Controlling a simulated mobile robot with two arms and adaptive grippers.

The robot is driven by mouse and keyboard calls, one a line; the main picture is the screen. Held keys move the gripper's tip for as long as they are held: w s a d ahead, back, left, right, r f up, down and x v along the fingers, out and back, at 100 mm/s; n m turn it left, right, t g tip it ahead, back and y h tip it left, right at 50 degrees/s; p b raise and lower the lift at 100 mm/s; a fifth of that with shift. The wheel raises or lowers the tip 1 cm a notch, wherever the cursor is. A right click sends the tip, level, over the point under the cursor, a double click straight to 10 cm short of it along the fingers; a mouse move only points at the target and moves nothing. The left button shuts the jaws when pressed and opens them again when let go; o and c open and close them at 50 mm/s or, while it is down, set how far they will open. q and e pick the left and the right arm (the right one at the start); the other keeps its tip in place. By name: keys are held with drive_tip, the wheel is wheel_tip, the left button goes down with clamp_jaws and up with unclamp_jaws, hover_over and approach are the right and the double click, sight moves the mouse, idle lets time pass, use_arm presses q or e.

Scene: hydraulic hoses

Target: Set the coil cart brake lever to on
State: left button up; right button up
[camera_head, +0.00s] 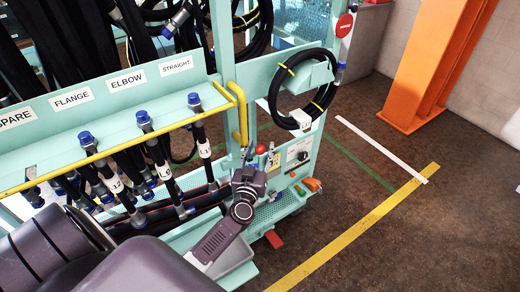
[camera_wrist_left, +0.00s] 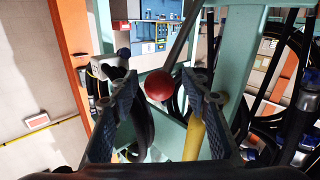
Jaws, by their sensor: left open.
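The brake lever has a red ball knob (camera_head: 260,149) and stands at the near right end of the teal coil cart (camera_head: 222,52). In the left wrist view the red knob (camera_wrist_left: 159,85) appears between my fingers, with its grey rod running up to the right. My left gripper (camera_head: 250,167) is open, close below the knob in the head view. Both fingers (camera_wrist_left: 158,98) show in the wrist view, one on each side of the knob; I cannot tell whether either touches it. The lever's base is hidden behind the gripper. My right gripper is not in view.
A control panel (camera_head: 299,150) sits right of the lever. A coiled black hose (camera_head: 302,88) hangs above it. A yellow rail (camera_head: 120,146) and several hanging hoses lie to the left.

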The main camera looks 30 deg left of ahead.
use_arm(q)
clamp_jaws()
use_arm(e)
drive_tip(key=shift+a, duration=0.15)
